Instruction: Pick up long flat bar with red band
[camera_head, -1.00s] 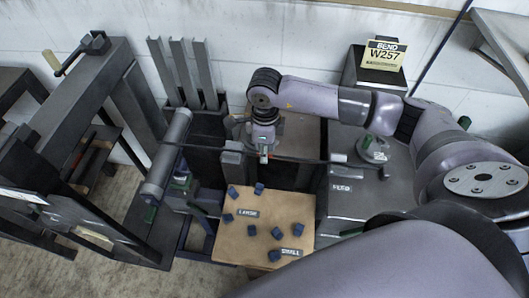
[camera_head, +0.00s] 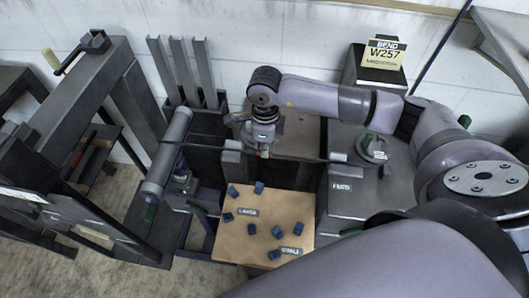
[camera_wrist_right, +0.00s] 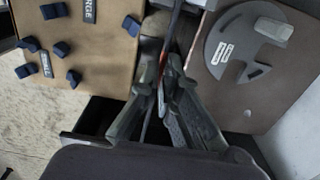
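The long flat bar with the red band (camera_head: 300,158) is a thin dark strip. In the head view it runs roughly left to right, above the gap between the workbench parts. In the right wrist view its red band (camera_wrist_right: 163,76) shows between the fingers. My right gripper (camera_head: 264,150) points down over the bar's middle. In the right wrist view its fingers (camera_wrist_right: 163,82) are closed in on both sides of the bar at the band. The fingers hide part of the bar. My left gripper is in neither current view.
A tan board (camera_head: 262,228) with several blue blocks lies below the bar. A dark bench (camera_head: 350,200) with a round grey disc (camera_head: 374,149) stands right of it. A roller (camera_head: 168,150) and dark frame stand left. A yellow BEND W257 sign (camera_head: 384,53) is at the back.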

